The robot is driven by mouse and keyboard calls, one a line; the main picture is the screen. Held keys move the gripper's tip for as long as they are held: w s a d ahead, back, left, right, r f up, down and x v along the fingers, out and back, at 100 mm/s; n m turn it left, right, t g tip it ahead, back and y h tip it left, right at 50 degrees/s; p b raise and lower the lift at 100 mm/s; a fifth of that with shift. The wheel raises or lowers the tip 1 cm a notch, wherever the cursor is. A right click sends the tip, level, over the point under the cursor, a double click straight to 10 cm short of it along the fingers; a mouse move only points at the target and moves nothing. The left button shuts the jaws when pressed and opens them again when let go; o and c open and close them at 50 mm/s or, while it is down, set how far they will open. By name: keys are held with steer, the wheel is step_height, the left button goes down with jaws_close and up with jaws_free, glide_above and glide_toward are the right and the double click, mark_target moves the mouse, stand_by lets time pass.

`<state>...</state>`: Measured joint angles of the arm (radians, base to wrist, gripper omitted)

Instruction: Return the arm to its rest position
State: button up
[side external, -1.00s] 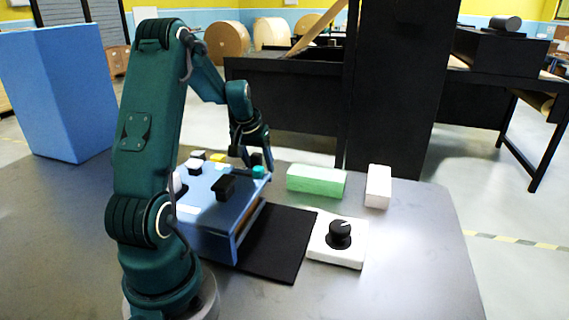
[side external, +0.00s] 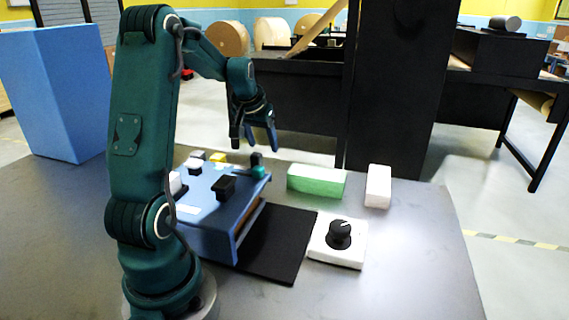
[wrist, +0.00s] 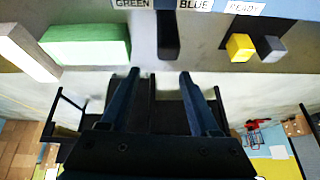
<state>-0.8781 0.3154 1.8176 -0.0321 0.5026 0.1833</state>
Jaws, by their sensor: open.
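My gripper (side external: 255,138) is raised above the blue box-like unit (side external: 216,222) on the table, apart from everything below it. Its two fingers are apart with nothing between them; they also show in the wrist view (wrist: 158,85). In the wrist view a panel edge has labels reading GREEN and BLUE, with a yellow block (wrist: 240,47) and a grey block (wrist: 271,48) beside a third label.
A green block (side external: 316,181) and a white block (side external: 378,186) lie on the table (side external: 410,260). A white box with a black knob (side external: 340,233) stands in front of them, beside a black mat (side external: 278,245). A tall blue block (side external: 60,95) stands at the left. The front right tabletop is clear.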

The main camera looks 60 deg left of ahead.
steer(key=d+r+m+t+h, duration=0.1)
steer(key=d+r+m, duration=0.15)
steer(key=d, duration=0.65)
steer(key=d+r+m+t+h, duration=0.1)
steer(key=d+r+m, duration=0.15)
steer(key=d, duration=0.65)
steer(key=s+d+m+h, duration=0.2)
steer(key=s+d+m, duration=0.1)
steer(key=s+d, duration=0.8)
steer(key=shift+s+d+f, duration=0.25)
steer(key=shift+d+f, duration=0.15)
steer(key=shift+d, duration=0.1)
